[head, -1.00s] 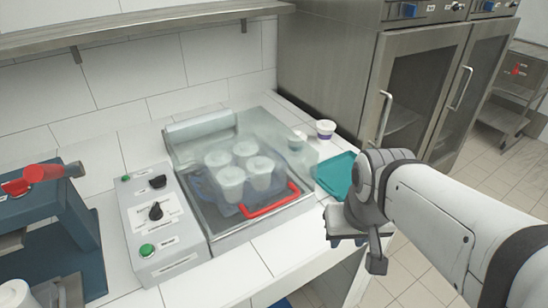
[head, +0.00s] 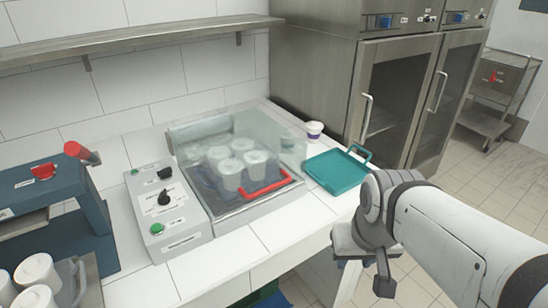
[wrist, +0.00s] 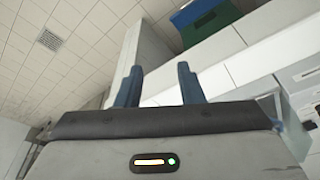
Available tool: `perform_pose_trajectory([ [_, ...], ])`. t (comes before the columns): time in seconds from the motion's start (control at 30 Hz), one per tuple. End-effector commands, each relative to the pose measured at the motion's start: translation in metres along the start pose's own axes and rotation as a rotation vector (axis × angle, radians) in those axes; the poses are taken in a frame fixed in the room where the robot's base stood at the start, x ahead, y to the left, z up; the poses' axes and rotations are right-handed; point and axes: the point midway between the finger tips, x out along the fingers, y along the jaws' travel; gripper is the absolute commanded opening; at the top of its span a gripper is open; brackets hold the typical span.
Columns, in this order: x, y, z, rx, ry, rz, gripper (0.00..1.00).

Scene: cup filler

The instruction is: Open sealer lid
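The sealer (head: 240,214) is a low metal box on the white counter. Its clear lid (head: 268,137) is down over several white cups (head: 257,160). A red handle (head: 265,189) runs along the lid's front edge. My gripper (wrist: 160,84) shows two blue fingers apart with nothing between them in the wrist view. In the head view my arm's end is in front of the counter, right of and nearer than the sealer, apart from the handle. The fingertips are hard to make out there.
A teal tray (head: 322,178) and a small white cup (head: 314,130) are right of the sealer. A control box (head: 165,216) with green buttons stands left of it. A blue machine (head: 45,205) and more cups are at far left. Steel cabinets (head: 390,90) stand behind.

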Motion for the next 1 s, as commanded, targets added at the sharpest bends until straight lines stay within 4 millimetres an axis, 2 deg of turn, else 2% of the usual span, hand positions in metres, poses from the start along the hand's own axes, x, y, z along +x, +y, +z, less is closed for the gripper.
perform_pose_trajectory([
  [0.2, 0.001, -0.002, 0.000, 0.002, -0.005, -0.008, 0.34],
  [0.33, 0.011, -0.014, 0.000, 0.030, -0.058, -0.082, 0.34],
  [0.47, 0.029, -0.045, -0.003, 0.082, -0.154, -0.263, 0.34],
  [0.57, 0.040, -0.075, -0.015, 0.140, -0.214, -0.452, 0.34],
  [0.67, 0.048, -0.101, -0.036, 0.213, -0.237, -0.645, 0.34],
  [0.8, 0.058, -0.125, -0.080, 0.341, -0.202, -0.901, 0.34],
  [0.9, 0.067, -0.129, -0.117, 0.444, -0.131, -1.054, 0.34],
  [1.0, 0.076, -0.124, -0.151, 0.540, -0.039, -1.165, 0.34],
])
